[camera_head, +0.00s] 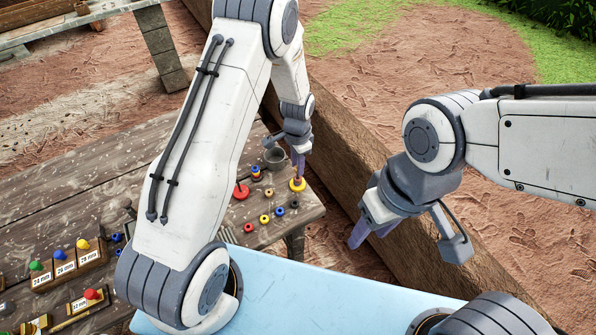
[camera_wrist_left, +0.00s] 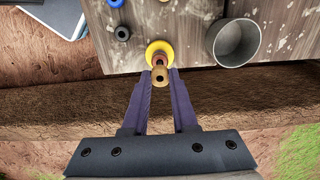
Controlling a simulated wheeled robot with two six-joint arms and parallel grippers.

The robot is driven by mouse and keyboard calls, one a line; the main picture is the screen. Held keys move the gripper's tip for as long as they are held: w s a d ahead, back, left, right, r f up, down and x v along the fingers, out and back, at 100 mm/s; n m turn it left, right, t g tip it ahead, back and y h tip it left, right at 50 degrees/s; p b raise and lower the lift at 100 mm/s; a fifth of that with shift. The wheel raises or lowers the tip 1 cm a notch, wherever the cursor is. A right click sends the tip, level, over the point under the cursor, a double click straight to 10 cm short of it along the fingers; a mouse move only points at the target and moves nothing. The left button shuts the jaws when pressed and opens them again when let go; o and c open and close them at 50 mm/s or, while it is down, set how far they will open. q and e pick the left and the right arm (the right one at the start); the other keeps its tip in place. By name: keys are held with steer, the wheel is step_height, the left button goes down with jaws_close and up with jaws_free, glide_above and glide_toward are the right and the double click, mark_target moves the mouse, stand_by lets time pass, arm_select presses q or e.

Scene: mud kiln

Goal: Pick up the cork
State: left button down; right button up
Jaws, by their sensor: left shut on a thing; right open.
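My left gripper (camera_head: 299,168) reaches down over the yellow disc (camera_head: 298,185) near the table's far right corner. In the left wrist view the gripper (camera_wrist_left: 160,80) is shut on a small tan-brown round piece with a dark centre, which looks like the cork (camera_wrist_left: 159,77). A red-brown ring shows just behind it, above the yellow disc (camera_wrist_left: 160,49). I cannot tell whether the cork touches what is below. My right gripper (camera_head: 408,238) is open and empty, off to the right beyond the table.
A grey metal cup (camera_wrist_left: 234,41) stands beside the yellow disc. A red disc with a peg (camera_head: 241,191) and several small coloured rings (camera_head: 265,219) are on the wooden table (camera_head: 95,190). Labelled blocks with coloured knobs (camera_head: 62,262) stand at lower left. A thick beam (camera_head: 345,150) lies beyond.

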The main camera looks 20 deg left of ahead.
arm_select(q)
steer(key=s+d+r+b, duration=0.2)
steer(key=s+d+r, duration=0.5)
steer(key=s+d, duration=0.1)
steer(key=shift+s+r, duration=0.25)
steer(key=shift+r, duration=0.05)
steer(key=c, duration=1.4)
jaws_free()
jaws_close()
steer(key=shift+r, duration=0.25)
